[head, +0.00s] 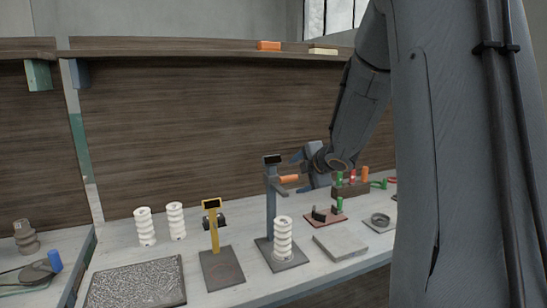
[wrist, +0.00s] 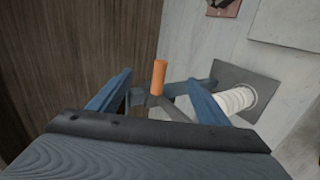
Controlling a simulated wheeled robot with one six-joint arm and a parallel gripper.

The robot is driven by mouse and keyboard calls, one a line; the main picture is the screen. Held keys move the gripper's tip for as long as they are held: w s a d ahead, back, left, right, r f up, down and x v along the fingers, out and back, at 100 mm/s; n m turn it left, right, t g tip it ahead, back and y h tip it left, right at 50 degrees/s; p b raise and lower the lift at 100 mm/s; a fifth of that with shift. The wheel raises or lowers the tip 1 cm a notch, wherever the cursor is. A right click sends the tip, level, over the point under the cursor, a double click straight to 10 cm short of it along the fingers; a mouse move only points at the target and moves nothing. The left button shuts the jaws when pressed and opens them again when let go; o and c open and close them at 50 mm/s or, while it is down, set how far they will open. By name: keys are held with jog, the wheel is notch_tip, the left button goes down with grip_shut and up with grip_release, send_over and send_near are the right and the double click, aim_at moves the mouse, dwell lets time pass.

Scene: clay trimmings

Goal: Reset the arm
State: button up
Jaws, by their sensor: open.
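My gripper (head: 302,173) is in the middle of the head view, at the end of my arm, above the bench. It is beside the top of a blue-grey stand (head: 271,210). In the wrist view my gripper (wrist: 158,88) has its two blue fingers spread apart. An orange cylinder (wrist: 159,75) on the stand's side arm appears between the fingers; it also shows in the head view (head: 288,179). I cannot tell whether the fingers touch the stand. My arm hides the right part of the bench.
A white ribbed piece (head: 282,240) stands on the stand's base. A yellow stand (head: 213,230), two white ribbed pieces (head: 176,222) and a dark speckled mat (head: 135,285) are left. A rack (head: 350,188) with coloured cylinders and a grey slab (head: 340,245) are right. A wooden panel (head: 190,130) rises behind.

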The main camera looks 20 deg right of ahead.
jog(key=shift+v, duration=0.75)
